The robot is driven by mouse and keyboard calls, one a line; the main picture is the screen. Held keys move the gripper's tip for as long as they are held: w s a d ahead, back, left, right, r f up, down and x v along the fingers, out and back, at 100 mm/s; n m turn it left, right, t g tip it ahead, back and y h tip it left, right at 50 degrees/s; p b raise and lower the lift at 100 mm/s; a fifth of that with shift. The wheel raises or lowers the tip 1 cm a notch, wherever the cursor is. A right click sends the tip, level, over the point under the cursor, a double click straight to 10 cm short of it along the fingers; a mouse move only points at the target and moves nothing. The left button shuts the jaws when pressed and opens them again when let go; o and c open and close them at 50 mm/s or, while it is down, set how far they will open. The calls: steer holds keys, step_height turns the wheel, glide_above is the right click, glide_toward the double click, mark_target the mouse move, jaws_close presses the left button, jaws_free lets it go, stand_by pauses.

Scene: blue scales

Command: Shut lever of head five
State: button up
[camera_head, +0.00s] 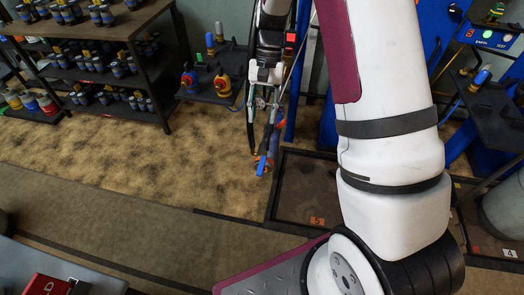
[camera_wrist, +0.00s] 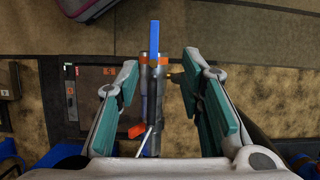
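My gripper (camera_wrist: 158,80) is open in the wrist view, with a teal pad on each side. A grey metal filling head (camera_wrist: 152,92) with orange fittings runs between the pads, with visible gaps on both sides in this view. A blue lever (camera_wrist: 155,38) sticks out from its far end, past the fingertips. In the head view my gripper (camera_head: 261,148) hangs over the dark platform's corner, and the blue lever (camera_head: 262,165) shows at its fingertips. The fingers hide most of the head there. Whether the lever stands open or shut is unclear.
A dark floor platform (camera_head: 290,198) bears an orange number 5; another marked 4 lies right. Blue posts (camera_head: 300,70) stand behind my gripper. A shelf rack (camera_head: 100,45) with several small weights is at left. The tan floor (camera_head: 120,165) is clear.

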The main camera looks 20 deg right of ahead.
steer(key=f+p, duration=0.2)
steer(key=b, duration=0.1)
glide_toward(261, 167)
steer(key=x, duration=0.7)
steer(key=shift+s+a+f, duration=0.1)
steer(key=shift+a+f, duration=0.05)
steer(key=shift+f, duration=0.15)
jaws_close()
